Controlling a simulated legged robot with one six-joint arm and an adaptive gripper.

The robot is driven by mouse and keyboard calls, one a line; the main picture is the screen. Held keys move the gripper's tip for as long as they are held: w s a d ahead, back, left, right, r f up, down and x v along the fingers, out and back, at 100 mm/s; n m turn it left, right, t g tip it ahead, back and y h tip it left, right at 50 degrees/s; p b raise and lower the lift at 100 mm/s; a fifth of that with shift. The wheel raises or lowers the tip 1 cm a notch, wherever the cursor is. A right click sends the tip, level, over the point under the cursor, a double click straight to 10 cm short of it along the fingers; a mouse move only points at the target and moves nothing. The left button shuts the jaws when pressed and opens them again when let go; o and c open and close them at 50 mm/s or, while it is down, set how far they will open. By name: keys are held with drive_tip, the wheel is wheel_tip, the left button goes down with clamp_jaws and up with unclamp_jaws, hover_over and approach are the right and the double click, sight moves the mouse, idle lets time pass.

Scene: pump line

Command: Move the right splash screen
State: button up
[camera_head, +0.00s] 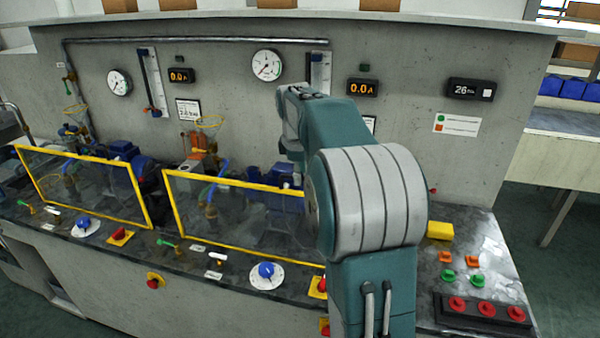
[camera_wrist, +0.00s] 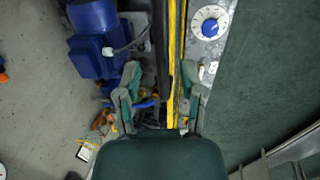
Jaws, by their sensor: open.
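The right splash screen (camera_head: 235,182) is a clear pane in a yellow frame, standing at the front of the bench. My arm hides its right end in the head view. In the wrist view its yellow top edge (camera_wrist: 172,60) runs up and down the picture, between the fingers of my gripper (camera_wrist: 161,72). The gripper is open, with one finger on each side of the edge and a gap visible to both. Whether the fingers reach down past the edge is hard to tell. In the head view my gripper is hidden behind my arm.
The left splash screen (camera_head: 140,195) stands beside it. Blue pumps (camera_wrist: 93,50) sit behind the screens. A blue-knobbed dial (camera_head: 266,275) is in front. Red buttons (camera_head: 487,308) and a yellow block (camera_head: 440,230) are on the right. Green floor (camera_wrist: 270,80) lies beyond the bench edge.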

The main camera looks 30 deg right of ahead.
sight(300, 250)
drive_tip(key=shift+a, duration=0.1)
drive_tip(key=shift+a, duration=0.15)
clamp_jaws()
wheel_tip(300, 250, down, 26)
drive_tip(key=shift+s+f, duration=0.1)
drive_tip(key=shift+f, duration=0.1)
unclamp_jaws()
drive_tip(key=shift+f, duration=0.15)
